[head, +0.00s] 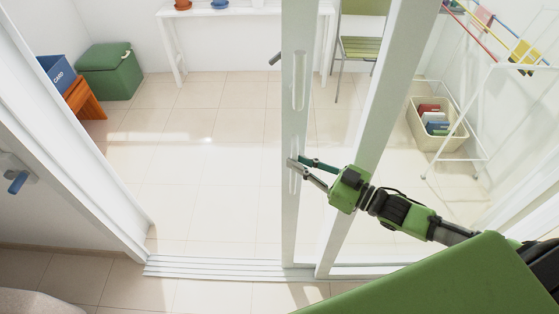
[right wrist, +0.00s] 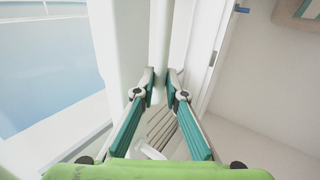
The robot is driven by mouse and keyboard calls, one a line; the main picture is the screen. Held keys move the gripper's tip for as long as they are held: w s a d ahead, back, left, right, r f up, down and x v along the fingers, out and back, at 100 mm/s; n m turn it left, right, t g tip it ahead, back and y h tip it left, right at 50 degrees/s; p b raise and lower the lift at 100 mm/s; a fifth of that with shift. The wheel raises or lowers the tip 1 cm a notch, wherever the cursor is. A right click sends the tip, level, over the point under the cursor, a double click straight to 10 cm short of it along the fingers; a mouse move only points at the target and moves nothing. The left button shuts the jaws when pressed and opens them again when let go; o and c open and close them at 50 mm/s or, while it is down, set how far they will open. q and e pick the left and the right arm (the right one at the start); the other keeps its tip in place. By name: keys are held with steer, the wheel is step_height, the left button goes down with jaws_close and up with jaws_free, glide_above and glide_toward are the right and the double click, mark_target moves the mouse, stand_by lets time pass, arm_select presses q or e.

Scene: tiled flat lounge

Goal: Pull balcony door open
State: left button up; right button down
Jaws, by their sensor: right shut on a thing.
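The balcony door is a glazed sliding panel with a white frame (head: 291,225). It stands partly open, with a wide gap between its edge and the left jamb (head: 95,180). A pale upright bar (head: 299,80) shows high on its edge post. My right gripper (head: 294,165) reaches in from the right to this post, lower down. In the right wrist view, its fingers (right wrist: 161,82) are closed on a slim upright handle bar (right wrist: 160,45). Where the fingertips meet the bar is small in the head view. My left gripper is not in view.
A floor track (head: 215,268) crosses the doorway. Beyond it the tiled floor is clear. A green box (head: 110,72) and an orange stool (head: 84,100) stand far left. A drying rack (head: 480,110), a crate (head: 437,143) and a green chair (head: 362,47) are at the right.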

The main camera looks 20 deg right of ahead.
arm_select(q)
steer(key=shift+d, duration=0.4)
arm_select(e)
steer(key=shift+w+d+r, duration=0.25)
steer(key=shift+d+r, duration=0.3)
steer(key=shift+d, duration=0.1)
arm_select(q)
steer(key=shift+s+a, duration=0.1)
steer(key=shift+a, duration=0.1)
arm_select(e)
steer(key=shift+a, duration=0.15)
steer(key=c, duration=2.2)
jaws_free()
steer(key=shift+o, duration=0.6)
steer(key=shift+w+a+f, duration=0.1)
steer(key=shift+w+f, duration=0.05)
steer(key=shift+w, duration=0.1)
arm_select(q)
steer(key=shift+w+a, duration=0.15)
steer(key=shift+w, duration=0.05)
arm_select(e)
steer(key=shift+f, duration=0.25)
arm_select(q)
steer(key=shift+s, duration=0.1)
arm_select(e)
steer(key=shift+s, duration=0.15)
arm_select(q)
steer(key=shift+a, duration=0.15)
arm_select(e)
steer(key=shift+f, duration=0.1)
